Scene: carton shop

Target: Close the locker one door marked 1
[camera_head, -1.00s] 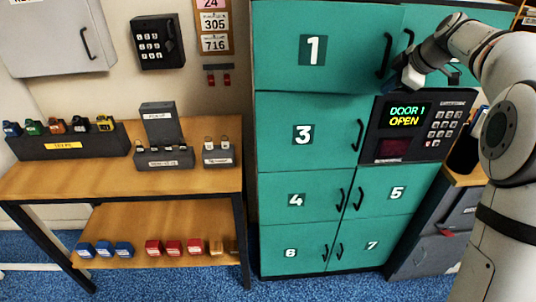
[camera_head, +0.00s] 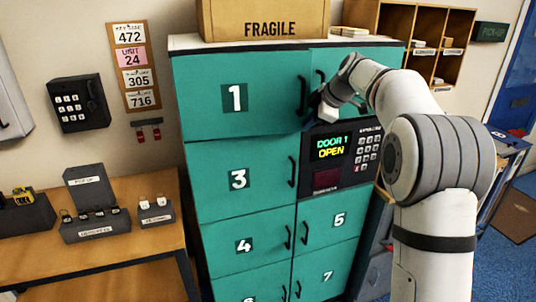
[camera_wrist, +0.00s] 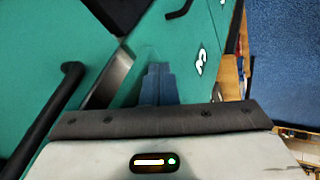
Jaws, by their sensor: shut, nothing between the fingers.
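The teal door 1 (camera_head: 215,112) is at the top left of the locker bank, with a black handle (camera_head: 302,95) near its right edge. It looks nearly flush in the head view; I cannot tell whether it is fully shut. The display (camera_head: 331,147) reads "DOOR 1 OPEN". My gripper (camera_head: 325,112) is at the right edge of door 1, just right of its handle. In the wrist view my shut, empty blue-grey fingertips (camera_wrist: 158,85) point at the teal front, with a black handle (camera_wrist: 40,120) to their left. Contact is unclear.
Door 3 (camera_head: 215,185) lies below door 1, and a keypad panel (camera_head: 367,150) sits below my gripper. A cardboard box marked FRAGILE (camera_head: 225,22) stands on the locker top. A wooden table (camera_head: 150,245) is to the left.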

